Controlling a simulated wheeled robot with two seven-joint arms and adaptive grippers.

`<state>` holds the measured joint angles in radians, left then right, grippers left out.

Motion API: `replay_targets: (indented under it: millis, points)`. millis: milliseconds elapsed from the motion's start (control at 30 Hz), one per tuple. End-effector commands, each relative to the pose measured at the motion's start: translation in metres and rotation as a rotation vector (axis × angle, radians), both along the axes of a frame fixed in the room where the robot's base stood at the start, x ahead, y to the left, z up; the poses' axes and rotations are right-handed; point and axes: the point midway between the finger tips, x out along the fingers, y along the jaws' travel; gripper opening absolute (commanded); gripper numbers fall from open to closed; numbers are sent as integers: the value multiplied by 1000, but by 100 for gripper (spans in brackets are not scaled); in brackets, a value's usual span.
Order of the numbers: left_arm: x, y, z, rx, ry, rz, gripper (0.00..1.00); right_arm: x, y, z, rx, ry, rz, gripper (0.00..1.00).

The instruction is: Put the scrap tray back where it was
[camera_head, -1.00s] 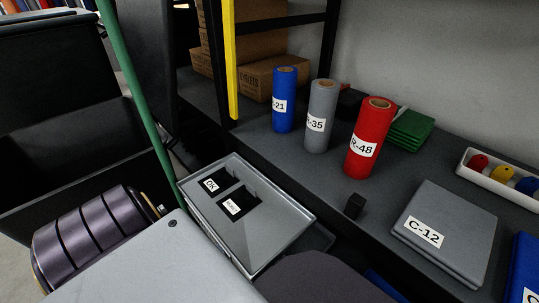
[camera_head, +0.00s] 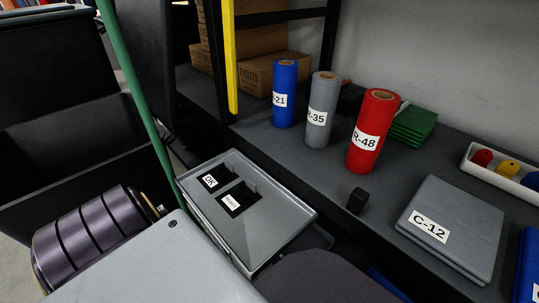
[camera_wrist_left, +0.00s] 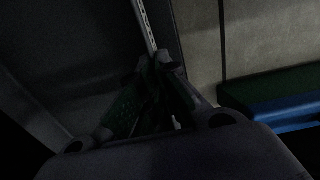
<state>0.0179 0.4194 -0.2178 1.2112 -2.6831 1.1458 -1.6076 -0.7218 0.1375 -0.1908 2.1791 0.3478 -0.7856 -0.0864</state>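A grey shallow tray (camera_head: 275,222) shows in the head view, below the bench's front edge. It has two dark labelled patches: one reads OK (camera_head: 211,181), the other label (camera_head: 235,200) is too small to read surely. I cannot tell whether this is the scrap tray. My right gripper is not in view.
The bench holds blue (camera_head: 285,85), grey (camera_head: 320,100) and red (camera_head: 371,125) rolls, a small black block (camera_head: 357,200) and grey C-12 sheets (camera_head: 465,215). Black bins (camera_head: 60,70) are at left.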

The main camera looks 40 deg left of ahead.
Motion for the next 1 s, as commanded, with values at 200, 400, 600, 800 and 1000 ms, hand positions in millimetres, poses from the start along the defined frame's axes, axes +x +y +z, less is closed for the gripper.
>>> replay_targets:
  millis: [200,400,600,800,1000]
  points:
    - [2,0,1,0,-4,0,0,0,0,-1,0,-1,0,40]
    - [2,0,-1,1,-4,0,0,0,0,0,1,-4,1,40]
    - [0,0,-2,0,-1,0,22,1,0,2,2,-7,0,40]
    - [0,0,-2,0,-1,0,27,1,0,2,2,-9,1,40]
    - [0,0,-2,0,-1,0,27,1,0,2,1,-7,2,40]
